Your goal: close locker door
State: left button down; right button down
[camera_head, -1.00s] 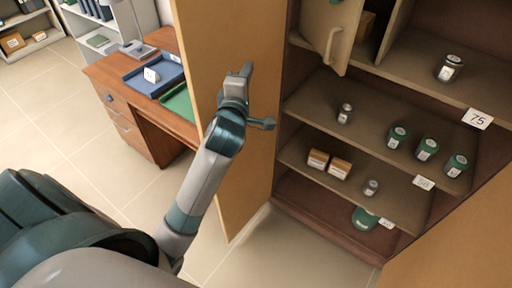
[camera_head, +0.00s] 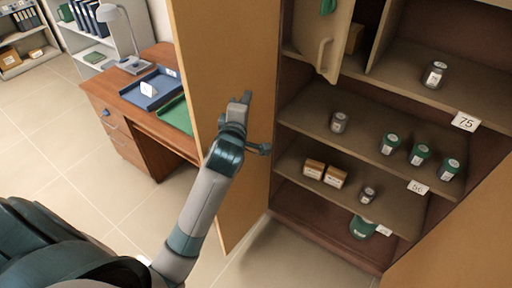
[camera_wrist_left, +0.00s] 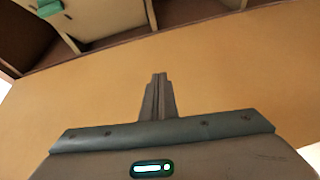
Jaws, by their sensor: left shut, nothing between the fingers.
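The locker (camera_head: 300,212) stands open with shelves inside. Its large tan left door (camera_head: 205,50) is swung wide open, and the door face fills much of the left wrist view (camera_wrist_left: 60,110). My left gripper (camera_head: 246,97) is shut and empty in front of the inner face of this door; whether it touches the door I cannot tell. A tan panel at the lower right (camera_head: 460,245) looks like the other door, also open. My right gripper is not in view.
A small inner compartment door (camera_head: 312,40) with a handle hangs open at the locker's top. Jars (camera_head: 390,143) and small boxes (camera_head: 335,176) stand on the shelves. A wooden desk (camera_head: 125,120) with a blue tray (camera_head: 150,90) stands behind the left door. Floor at left is clear.

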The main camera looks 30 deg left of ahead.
pick_arm(q)
notch_tip(320, 180, down, 20)
jog(key=w+d+m+g+h+b, duration=0.1)
jog(key=d+m+g+h+b, duration=0.1)
jog(key=m, duration=0.3)
jog(key=shift+w+d+r+g, duration=0.2)
jog(key=shift+d+r+g, duration=0.05)
jog(key=shift+g, duration=0.05)
